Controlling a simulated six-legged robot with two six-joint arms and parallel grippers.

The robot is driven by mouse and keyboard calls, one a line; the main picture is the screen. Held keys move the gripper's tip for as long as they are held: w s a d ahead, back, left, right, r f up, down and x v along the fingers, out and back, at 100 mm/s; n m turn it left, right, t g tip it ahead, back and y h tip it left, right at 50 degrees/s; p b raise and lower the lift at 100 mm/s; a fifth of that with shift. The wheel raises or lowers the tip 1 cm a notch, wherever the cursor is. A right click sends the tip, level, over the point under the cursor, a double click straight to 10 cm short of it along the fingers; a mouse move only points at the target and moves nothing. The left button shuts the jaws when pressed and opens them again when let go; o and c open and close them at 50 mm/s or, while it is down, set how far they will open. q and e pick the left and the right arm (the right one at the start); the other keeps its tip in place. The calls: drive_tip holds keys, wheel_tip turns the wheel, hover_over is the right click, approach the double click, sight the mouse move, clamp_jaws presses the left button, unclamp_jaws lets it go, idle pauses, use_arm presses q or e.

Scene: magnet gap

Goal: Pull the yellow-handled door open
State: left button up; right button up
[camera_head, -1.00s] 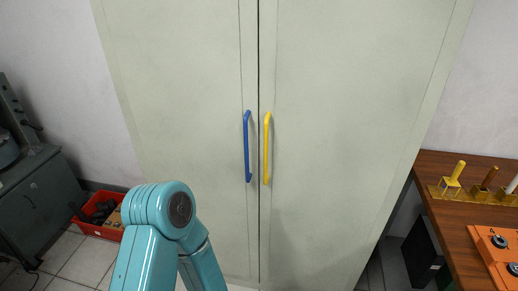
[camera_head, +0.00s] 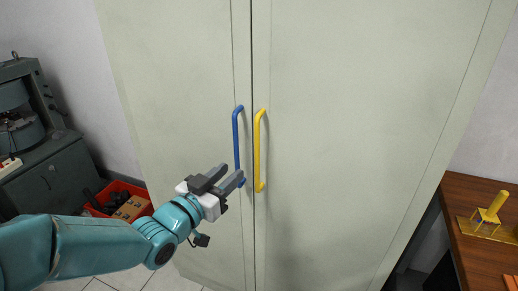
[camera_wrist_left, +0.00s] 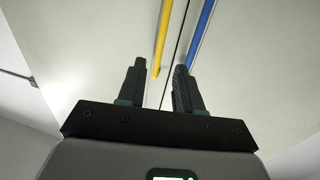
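The yellow handle (camera_head: 259,150) is an upright bar on the right door (camera_head: 350,120) of a pale grey-green cabinet. The blue handle (camera_head: 237,140) is on the left door (camera_head: 170,90), just left of the seam. Both doors look shut. My left gripper (camera_head: 234,176) is in front of the blue handle's lower end, left of the yellow handle. In the left wrist view my left gripper (camera_wrist_left: 158,80) has its fingers apart with nothing between them. The yellow handle (camera_wrist_left: 162,40) and blue handle (camera_wrist_left: 202,30) lie beyond the fingertips. My right gripper is not seen.
A brown table (camera_head: 475,240) with a yellow peg piece (camera_head: 491,212) stands at the right. A red bin (camera_head: 118,200) with dark and brown items is on the floor at left, beside a grey machine cabinet (camera_head: 45,175).

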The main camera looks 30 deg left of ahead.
sight(256, 150)
use_arm(q)
drive_tip(key=shift+w+a+f+p, duration=0.15)
drive_tip(key=shift+w+p, duration=0.15)
drive_tip(key=shift+w, duration=1.9)
drive_tip(key=shift+w+a+r+p, duration=0.1)
drive_tip(key=shift+w+p, duration=0.15)
drive_tip(key=shift+w, duration=1.9)
drive_tip(key=shift+w+a+f+p, duration=0.15)
drive_tip(key=shift+w+p, duration=0.15)
drive_tip(key=shift+w, duration=1.9)
drive_tip(key=shift+r, duration=0.15)
clamp_jaws()
